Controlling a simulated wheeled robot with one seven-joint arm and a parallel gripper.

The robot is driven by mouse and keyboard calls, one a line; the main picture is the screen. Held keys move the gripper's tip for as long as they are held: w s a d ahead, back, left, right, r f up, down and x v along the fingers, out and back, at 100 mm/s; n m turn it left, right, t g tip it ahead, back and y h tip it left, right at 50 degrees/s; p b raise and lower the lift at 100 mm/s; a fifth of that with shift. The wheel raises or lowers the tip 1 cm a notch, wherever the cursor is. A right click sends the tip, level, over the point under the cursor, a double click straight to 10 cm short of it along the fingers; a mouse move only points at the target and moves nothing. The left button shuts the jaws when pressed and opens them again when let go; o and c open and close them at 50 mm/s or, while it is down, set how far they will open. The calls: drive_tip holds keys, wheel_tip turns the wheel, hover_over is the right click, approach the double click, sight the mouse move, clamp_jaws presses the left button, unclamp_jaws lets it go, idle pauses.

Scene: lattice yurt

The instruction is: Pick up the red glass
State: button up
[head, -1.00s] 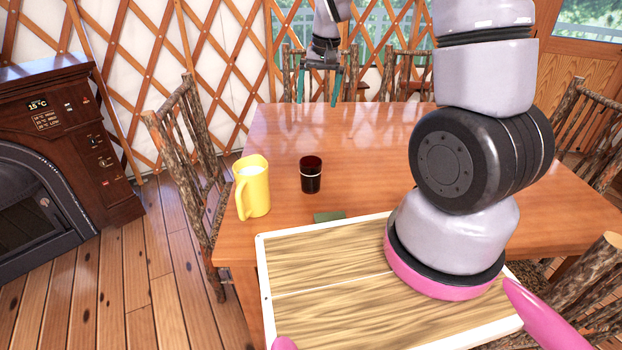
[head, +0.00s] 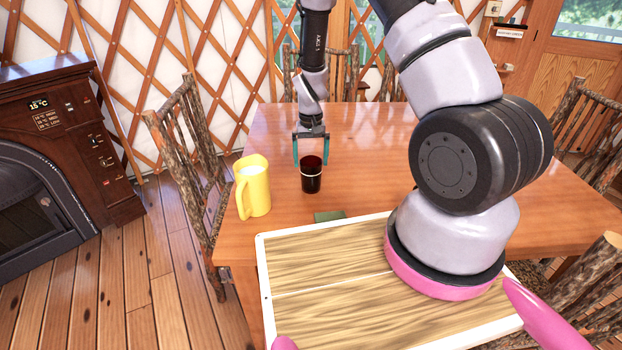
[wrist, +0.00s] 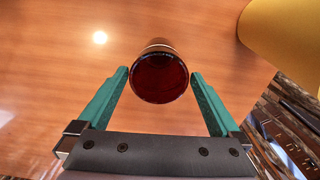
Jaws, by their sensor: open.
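The red glass (head: 311,176) is a dark red tumbler with a pale band, upright on the wooden table (head: 370,150). In the wrist view the glass (wrist: 159,76) shows its round mouth, just ahead of and between the two teal fingertips. My gripper (head: 311,163) is open, with one finger on each side of the glass in the head view, at about its rim height or just behind it. In the wrist view my gripper (wrist: 159,76) has small gaps to the glass on both sides. I cannot tell exactly how far down the fingers reach.
A yellow jug (head: 254,188) with white contents stands left of the glass; it also shows at the upper right of the wrist view (wrist: 285,40). A small dark green coaster (head: 329,216) lies in front of the glass. Log chairs (head: 190,150) surround the table. The table behind is clear.

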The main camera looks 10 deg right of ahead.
sight(311, 176)
wheel_tip(311, 176, down, 5)
drive_tip(key=shift+w+d+r, duration=0.1)
drive_tip(key=shift+w, duration=0.05)
